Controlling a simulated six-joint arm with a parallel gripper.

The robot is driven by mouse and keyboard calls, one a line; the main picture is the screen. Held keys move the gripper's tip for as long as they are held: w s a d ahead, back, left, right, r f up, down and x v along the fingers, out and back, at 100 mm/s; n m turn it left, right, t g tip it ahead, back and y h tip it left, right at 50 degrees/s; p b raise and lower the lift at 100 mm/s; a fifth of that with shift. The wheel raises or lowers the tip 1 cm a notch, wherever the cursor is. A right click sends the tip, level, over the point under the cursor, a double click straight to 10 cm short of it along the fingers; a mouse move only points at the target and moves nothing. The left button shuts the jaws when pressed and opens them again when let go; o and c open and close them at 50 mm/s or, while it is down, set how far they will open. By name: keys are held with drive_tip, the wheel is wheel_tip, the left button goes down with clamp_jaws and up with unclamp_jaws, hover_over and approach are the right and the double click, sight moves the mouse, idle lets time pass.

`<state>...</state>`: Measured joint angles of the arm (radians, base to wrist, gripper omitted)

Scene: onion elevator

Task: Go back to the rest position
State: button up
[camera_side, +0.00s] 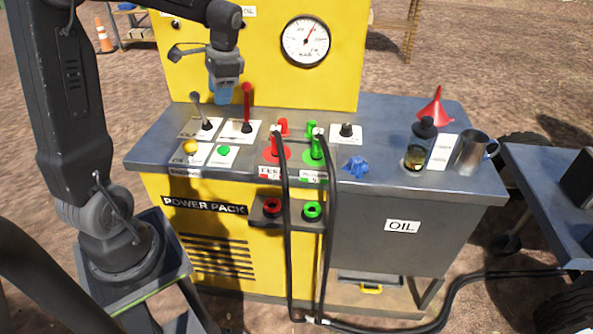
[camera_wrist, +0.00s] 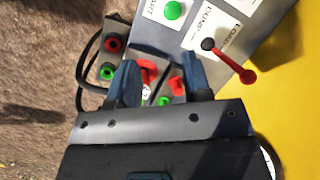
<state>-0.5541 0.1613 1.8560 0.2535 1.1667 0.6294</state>
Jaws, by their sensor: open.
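My gripper (camera_side: 221,97) hangs above the back left of the power pack's grey top (camera_side: 385,182), near the red-handled lever (camera_side: 247,108). In the wrist view my gripper (camera_wrist: 158,75) shows two blue fingers spread apart with nothing held between them. The red lever also shows in the wrist view (camera_wrist: 228,76), to the right of the fingers, apart from them. The red and green hose couplings are seen beyond the fingers there.
A yellow panel with a round gauge (camera_side: 305,41) stands behind the top. A black-handled lever (camera_side: 201,112), red coupling (camera_side: 277,146), green coupling (camera_side: 316,148), blue cap (camera_side: 355,165), dark bottle (camera_side: 420,143), red funnel (camera_side: 434,108) and metal mug (camera_side: 474,152) stand on the top. Hoses hang in front.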

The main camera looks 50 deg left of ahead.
drive_tip(key=s+d+r+t, duration=0.1)
drive_tip(key=s+d+t, duration=0.1)
drive_tip(key=d, duration=0.6)
drive_tip(key=s+d+r+n+t+h, duration=0.1)
drive_tip(key=s+d+r+t, duration=0.1)
drive_tip(key=s+d, duration=0.3)
drive_tip(key=s+d+r+n+t+h, duration=0.1)
drive_tip(key=s+d+r+t, duration=0.1)
drive_tip(key=d, duration=0.8)
drive_tip(key=shift+s+d+t, duration=0.35)
drive_tip(key=shift+s+t, duration=0.25)
drive_tip(key=shift+s, duration=0.65)
